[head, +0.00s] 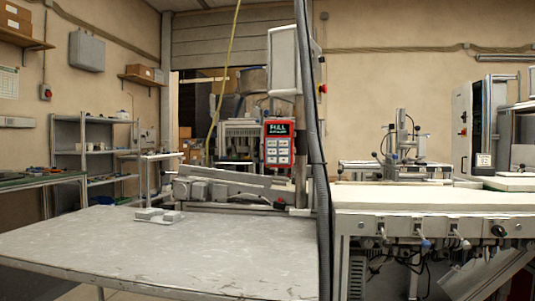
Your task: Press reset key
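A red control panel (268,158) is mounted on the upright post at the back of the table, facing me. Its dark display (278,128) reads "FULL" in large letters, with a smaller line below that I cannot read. Several pale keys (272,151) sit in rows under the display. Their labels are too small to read, so I cannot tell which one is the reset key. I see no gripper of mine in the head view, and nothing visibly touches the panel.
A grey table (150,245) fills the front left, mostly bare, with a small pale block (158,215) on it. A long grey machine part (235,184) lies along its back edge below the panel. A dark vertical cable or post (318,130) passes right of the panel. A workbench (430,200) stands right.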

